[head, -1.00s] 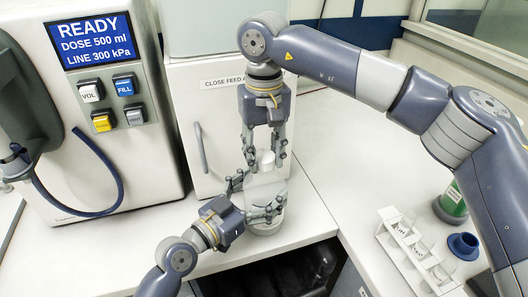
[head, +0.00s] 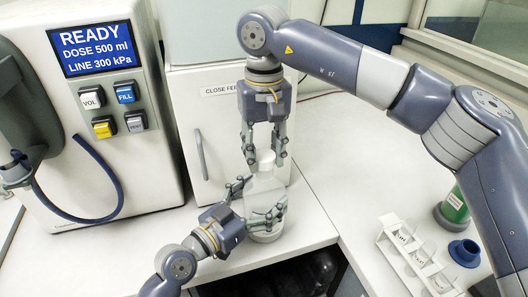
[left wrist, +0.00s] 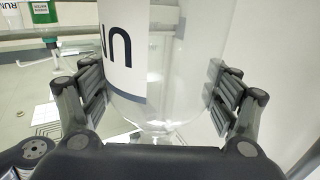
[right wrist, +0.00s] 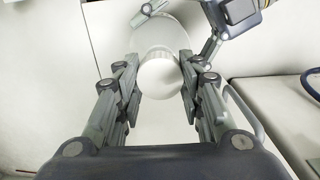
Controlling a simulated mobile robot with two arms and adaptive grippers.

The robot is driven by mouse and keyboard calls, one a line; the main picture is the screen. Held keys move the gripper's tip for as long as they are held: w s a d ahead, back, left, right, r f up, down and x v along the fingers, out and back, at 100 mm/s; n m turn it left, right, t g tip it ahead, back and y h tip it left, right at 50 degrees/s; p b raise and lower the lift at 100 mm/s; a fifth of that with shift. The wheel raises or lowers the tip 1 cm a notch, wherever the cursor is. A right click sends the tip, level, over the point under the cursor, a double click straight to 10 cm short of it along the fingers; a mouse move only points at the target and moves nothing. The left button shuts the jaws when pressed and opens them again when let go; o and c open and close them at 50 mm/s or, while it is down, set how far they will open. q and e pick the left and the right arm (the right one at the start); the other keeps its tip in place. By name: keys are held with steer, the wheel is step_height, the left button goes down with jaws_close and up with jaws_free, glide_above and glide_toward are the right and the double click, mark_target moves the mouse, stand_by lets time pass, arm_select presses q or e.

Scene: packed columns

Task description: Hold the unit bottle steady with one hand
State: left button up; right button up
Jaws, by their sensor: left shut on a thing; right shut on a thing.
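The unit bottle (head: 264,196) is a clear bottle with a white cap (head: 266,160), upright on a round pale base near the counter's front edge. My left gripper (head: 261,205) is shut on the bottle's body from the left. In the left wrist view the bottle's clear wall and its label with dark letters (left wrist: 120,50) stand between the two fingers. My right gripper (head: 266,152) comes down from above and is shut on the white cap. In the right wrist view the round cap (right wrist: 160,77) sits between the fingertips.
A dispenser (head: 100,110) with a READY screen and a blue hose stands left. A white cabinet (head: 230,130) with a handle is behind. On the right are a tube rack (head: 405,262), a blue ring-shaped part (head: 464,252) and a green container (head: 454,205). The counter edge lies close in front.

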mark_target(264, 155)
arm_select(q)
steer(key=shift+f, duration=0.1)
arm_select(e)
steer(key=shift+r, duration=2)
arm_select(q)
steer(key=o, duration=2.1)
steer(key=shift+c, duration=0.2)
steer(key=v, duration=1.2)
